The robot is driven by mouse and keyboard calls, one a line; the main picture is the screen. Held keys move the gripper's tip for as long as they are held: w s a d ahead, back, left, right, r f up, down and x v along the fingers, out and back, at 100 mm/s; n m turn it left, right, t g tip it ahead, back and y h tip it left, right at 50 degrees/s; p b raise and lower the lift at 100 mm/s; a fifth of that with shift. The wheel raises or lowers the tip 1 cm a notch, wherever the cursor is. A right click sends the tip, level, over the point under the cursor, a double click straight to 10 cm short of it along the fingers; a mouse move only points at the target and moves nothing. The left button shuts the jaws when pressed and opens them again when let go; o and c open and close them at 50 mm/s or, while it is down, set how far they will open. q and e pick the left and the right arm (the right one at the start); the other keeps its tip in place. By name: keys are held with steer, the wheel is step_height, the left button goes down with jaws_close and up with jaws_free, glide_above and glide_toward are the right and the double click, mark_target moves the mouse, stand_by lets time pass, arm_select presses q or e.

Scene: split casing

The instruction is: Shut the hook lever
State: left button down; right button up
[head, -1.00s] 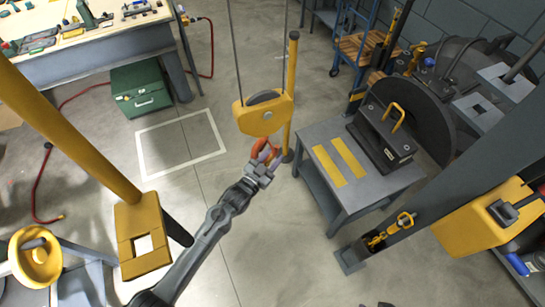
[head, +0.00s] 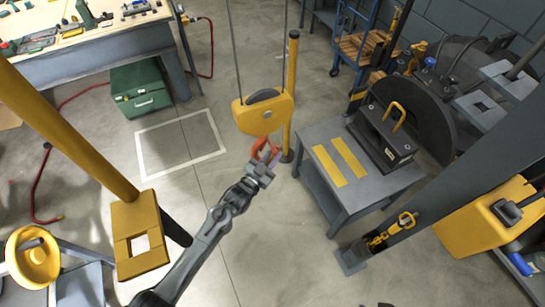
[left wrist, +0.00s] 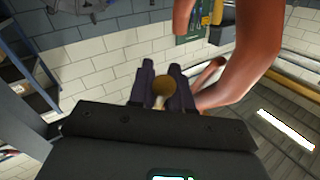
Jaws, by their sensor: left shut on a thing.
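An orange-red hook (head: 259,149) hangs beneath the yellow pulley block (head: 264,114) in the head view. My left gripper (head: 269,161) is at the hook's lower right side. In the left wrist view the big orange hook curve (left wrist: 262,50) rises at the right, close to the fingers. My left gripper (left wrist: 165,76) is shut there on a small brownish round-ended piece, which seems to be the hook lever (left wrist: 163,88). The rest of the lever is hidden, and I cannot tell how far it stands from the hook's tip. My right gripper is not in view.
A grey table (head: 324,172) with yellow strips and a black casing part (head: 386,138) stands right of the hook. A yellow post (head: 291,85) rises just behind it.

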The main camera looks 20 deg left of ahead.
arm_select(q)
steer(key=shift+w+d+r+n+t+y+b, duration=0.35)
steer(key=shift+n+t+y+b, duration=1.05)
steer(key=shift+b, duration=1.85)
steer(key=shift+w+d+r+n+t+y+b, duration=0.1)
steer(key=shift+w+d+n+t+y+b, duration=0.45)
steer(key=shift+n+t+b, duration=2.1)
steer(key=shift+w+d+r+n+t+y+b, duration=0.25)
steer(key=shift+n+t+y+b, duration=0.85)
steer(key=shift+b, duration=2.7)
steer(key=shift+n+g, duration=0.25)
steer(key=shift+n, duration=0.3)
steer(key=c, duration=1.1)
jaws_free()
steer(key=shift+c, duration=0.2)
steer(key=p+v, duration=0.1)
steer(key=v, duration=0.9)
steer(key=shift+s+f, duration=0.25)
steer(key=shift+s, duration=0.1)
